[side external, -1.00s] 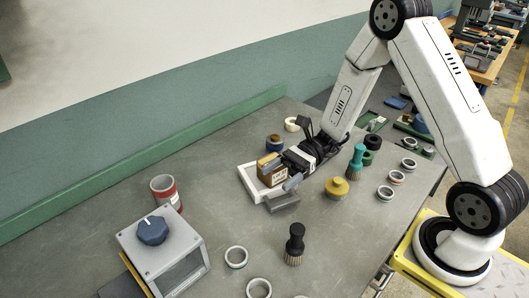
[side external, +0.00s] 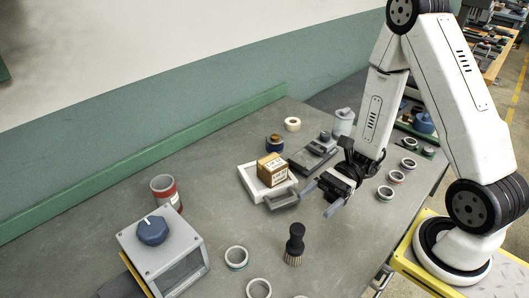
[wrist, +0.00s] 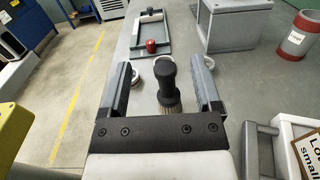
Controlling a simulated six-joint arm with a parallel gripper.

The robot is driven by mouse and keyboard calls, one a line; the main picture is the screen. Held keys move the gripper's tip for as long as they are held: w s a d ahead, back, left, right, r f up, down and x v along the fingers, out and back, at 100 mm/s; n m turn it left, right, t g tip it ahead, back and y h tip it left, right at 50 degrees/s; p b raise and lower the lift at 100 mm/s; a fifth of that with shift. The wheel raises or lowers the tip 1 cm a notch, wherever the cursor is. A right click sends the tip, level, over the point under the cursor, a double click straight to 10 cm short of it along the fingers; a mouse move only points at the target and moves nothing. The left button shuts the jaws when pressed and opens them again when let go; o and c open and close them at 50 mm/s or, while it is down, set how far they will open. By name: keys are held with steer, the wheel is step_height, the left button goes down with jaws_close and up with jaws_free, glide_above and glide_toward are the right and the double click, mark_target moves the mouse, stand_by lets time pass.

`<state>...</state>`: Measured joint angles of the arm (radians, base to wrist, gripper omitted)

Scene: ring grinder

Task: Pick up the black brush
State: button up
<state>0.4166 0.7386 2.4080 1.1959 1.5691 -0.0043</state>
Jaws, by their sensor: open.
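The black brush (side external: 295,244) stands upright on the grey workbench, bristles down, near the front middle in the side view. In the wrist view the black brush (wrist: 168,82) appears between my two fingers, beyond the gripper's base. My gripper (side external: 321,200) is open and empty, with its fingers pointing down and left toward the brush. In the side view it is above and right of the brush, apart from it. Both fingers of my gripper (wrist: 162,68) show well apart in the wrist view.
A white tray (side external: 248,183) holds a brown box (side external: 272,168), with a grey block (side external: 283,201) beside it. Several rings lie on the bench, including one (side external: 236,257) left of the brush. A grey box with a blue knob (side external: 153,230) and a red-and-white can (side external: 165,190) stand left.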

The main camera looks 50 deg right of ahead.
glide_toward(291, 246)
steer(key=a, duration=0.2)
steer(key=shift+a+r, duration=0.15)
steer(key=shift+a, duration=1.5)
steer(key=shift+a, duration=0.1)
steer(key=shift+w+a, duration=0.1)
steer(key=shift+a, duration=2.4)
jaws_close()
